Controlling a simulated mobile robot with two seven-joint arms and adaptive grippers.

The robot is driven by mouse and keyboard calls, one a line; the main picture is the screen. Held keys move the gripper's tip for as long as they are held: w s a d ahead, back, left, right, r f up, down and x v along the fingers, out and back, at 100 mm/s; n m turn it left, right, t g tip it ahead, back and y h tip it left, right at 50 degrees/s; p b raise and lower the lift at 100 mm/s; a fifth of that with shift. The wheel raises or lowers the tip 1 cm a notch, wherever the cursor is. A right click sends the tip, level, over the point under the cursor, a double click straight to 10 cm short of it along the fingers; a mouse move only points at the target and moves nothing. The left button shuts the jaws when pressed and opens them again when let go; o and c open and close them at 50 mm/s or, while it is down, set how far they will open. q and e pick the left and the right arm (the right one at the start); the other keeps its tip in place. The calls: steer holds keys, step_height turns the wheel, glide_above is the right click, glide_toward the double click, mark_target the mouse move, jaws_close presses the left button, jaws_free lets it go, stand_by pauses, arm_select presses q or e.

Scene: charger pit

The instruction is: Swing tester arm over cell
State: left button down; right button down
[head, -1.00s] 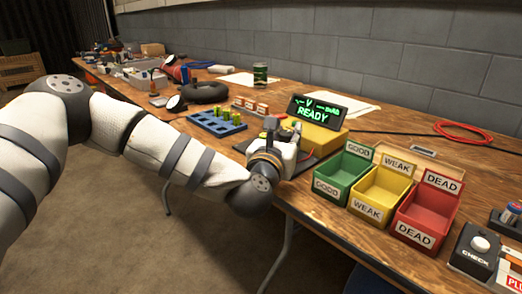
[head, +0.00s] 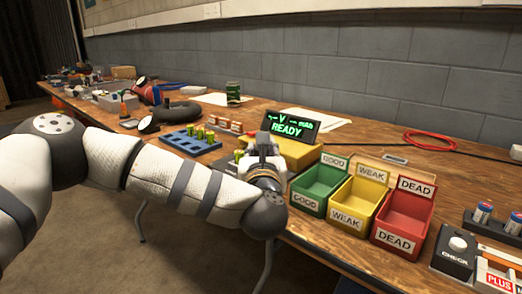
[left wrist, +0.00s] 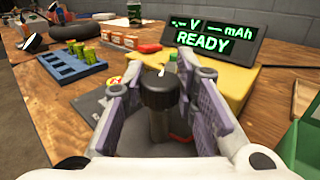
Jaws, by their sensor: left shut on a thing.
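The tester is a yellow box (head: 283,150) with a dark display (head: 290,123) reading READY in green; the display also shows in the left wrist view (left wrist: 211,34). My left gripper (head: 262,148) is in front of it. In the left wrist view, my left gripper (left wrist: 160,82) is shut on an upright black knob (left wrist: 160,92), apparently the tester arm's handle. Behind the knob a green-topped cell-like thing (left wrist: 172,66) shows partly; whether it sits in the tester I cannot tell. A dark base plate (left wrist: 95,102) lies to the left. My right gripper is in neither view.
A blue rack (head: 190,142) with several yellow-green cells stands to the left. Green (head: 318,186), yellow (head: 357,203) and red (head: 402,220) bins labelled GOOD, WEAK and DEAD stand to the right. A black CHECK box (head: 455,253) is at the far right.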

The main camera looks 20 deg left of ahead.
arm_select(q)
steer(key=c, duration=1.2)
jaws_free()
steer(key=shift+c, duration=0.2)
steer(key=v, duration=1.2)
